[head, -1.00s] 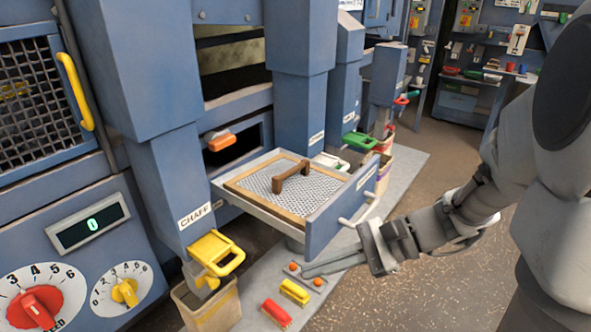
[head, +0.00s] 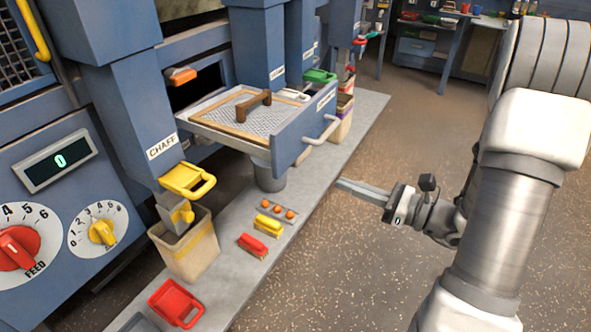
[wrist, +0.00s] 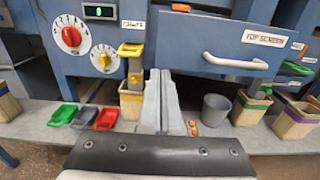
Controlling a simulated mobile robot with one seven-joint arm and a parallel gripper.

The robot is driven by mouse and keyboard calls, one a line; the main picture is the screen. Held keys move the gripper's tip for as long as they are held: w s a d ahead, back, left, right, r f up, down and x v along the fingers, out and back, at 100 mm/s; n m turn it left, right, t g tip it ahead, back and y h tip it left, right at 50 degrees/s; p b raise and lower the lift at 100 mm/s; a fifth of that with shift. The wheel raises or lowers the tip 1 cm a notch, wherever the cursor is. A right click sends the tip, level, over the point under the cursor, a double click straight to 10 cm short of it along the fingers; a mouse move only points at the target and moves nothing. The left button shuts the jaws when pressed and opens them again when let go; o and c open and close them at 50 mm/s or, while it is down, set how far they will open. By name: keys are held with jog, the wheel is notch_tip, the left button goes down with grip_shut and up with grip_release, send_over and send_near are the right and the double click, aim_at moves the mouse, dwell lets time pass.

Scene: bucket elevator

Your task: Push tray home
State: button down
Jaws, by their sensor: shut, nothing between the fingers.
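The tray (head: 292,142) is a blue-fronted drawer pulled out of the machine, with a white bar handle on its front. A wood-framed mesh screen (head: 228,118) with a brown grip lies in it. In the wrist view the tray front (wrist: 220,50) is labelled TOP SCREEN, with its handle (wrist: 236,62) at upper right. My gripper (head: 345,186) is shut and empty, in front of and to the right of the tray, apart from it. In the wrist view my gripper's fingers (wrist: 161,85) point forward, left of the handle.
A grey ledge (head: 225,240) runs below the tray, holding a grey cup (head: 268,176), yellow and red brushes (head: 253,244), orange balls (head: 290,214) and a bin (head: 190,250) under the yellow-gated chaff spout. A red scoop (head: 178,303) lies nearer. The speckled floor to the right is clear.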

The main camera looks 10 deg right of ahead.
aim_at(279, 160)
jog(key=b+x, duration=0.1)
jog(key=x, duration=1.3)
